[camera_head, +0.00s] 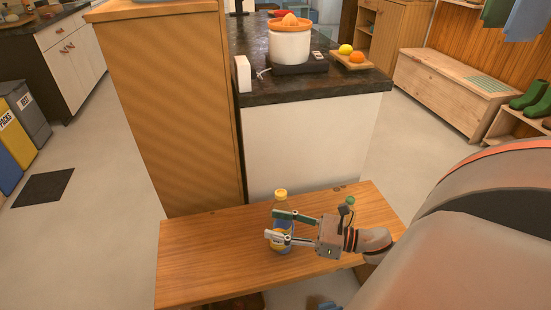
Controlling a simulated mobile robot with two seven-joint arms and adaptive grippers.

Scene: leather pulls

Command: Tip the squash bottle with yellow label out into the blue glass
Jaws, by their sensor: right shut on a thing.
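A bottle (281,246) with a yellow cap and blue and yellow on its body is upright at the middle of the wooden table. My right gripper (277,227) comes in from the right and is shut on this bottle, with one finger on its far side and one on its near side. The fingers hide part of the body and label. I cannot tell whether its base touches the table. I cannot make out a blue glass. My left gripper is not in view.
The wooden table (200,262) has free room left of the bottle. A small green item (350,201) stands partly hidden behind my right gripper. A tall wooden cabinet (175,100) and a dark counter (275,97) with a juicer (291,46) stand behind the table.

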